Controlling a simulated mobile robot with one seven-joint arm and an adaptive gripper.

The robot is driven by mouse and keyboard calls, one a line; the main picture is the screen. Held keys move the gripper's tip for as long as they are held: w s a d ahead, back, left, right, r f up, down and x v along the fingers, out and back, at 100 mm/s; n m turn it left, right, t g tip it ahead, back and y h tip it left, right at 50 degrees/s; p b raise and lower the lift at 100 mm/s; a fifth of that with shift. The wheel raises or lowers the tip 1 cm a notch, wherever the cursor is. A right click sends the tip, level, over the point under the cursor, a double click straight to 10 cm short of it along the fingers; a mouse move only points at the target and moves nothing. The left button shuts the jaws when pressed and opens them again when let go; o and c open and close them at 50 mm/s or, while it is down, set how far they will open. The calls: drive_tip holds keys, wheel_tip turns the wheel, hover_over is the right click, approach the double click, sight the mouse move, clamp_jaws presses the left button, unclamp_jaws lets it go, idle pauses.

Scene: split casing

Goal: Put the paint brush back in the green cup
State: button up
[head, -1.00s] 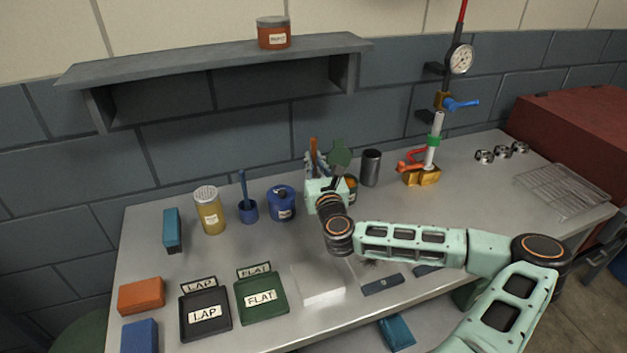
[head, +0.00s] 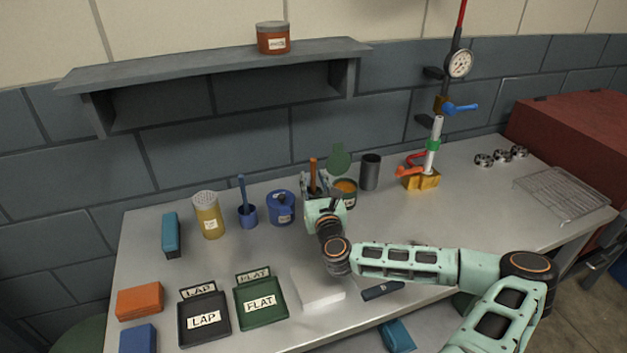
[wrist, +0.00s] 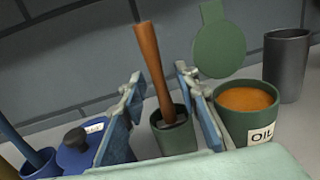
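The paint brush (wrist: 152,65) has a brown wooden handle and stands in the small dark green cup (wrist: 174,137), leaning slightly, handle up. Its lower end is hidden inside the cup. In the head view the brush handle (head: 313,172) shows above my gripper (head: 315,186), which mostly hides the cup. In the wrist view my gripper (wrist: 160,78) is open, one blue-grey finger on each side of the handle. A gap shows between the handle and each finger.
A green oil tin (wrist: 250,112) with its lid raised stands close by my right finger. A blue pot (wrist: 82,155) is close on the left. A dark metal cylinder (head: 370,171) stands farther right. The shelf (head: 220,64) overhangs the back.

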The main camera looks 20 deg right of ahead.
drive_tip(key=shift+r, duration=0.2)
drive_tip(key=s+a+b, duration=0.1)
drive_tip(key=s+a, duration=0.1)
drive_tip(key=s, duration=1)
drive_tip(key=shift+b, duration=0.35)
drive_tip(key=shift+w, duration=0.1)
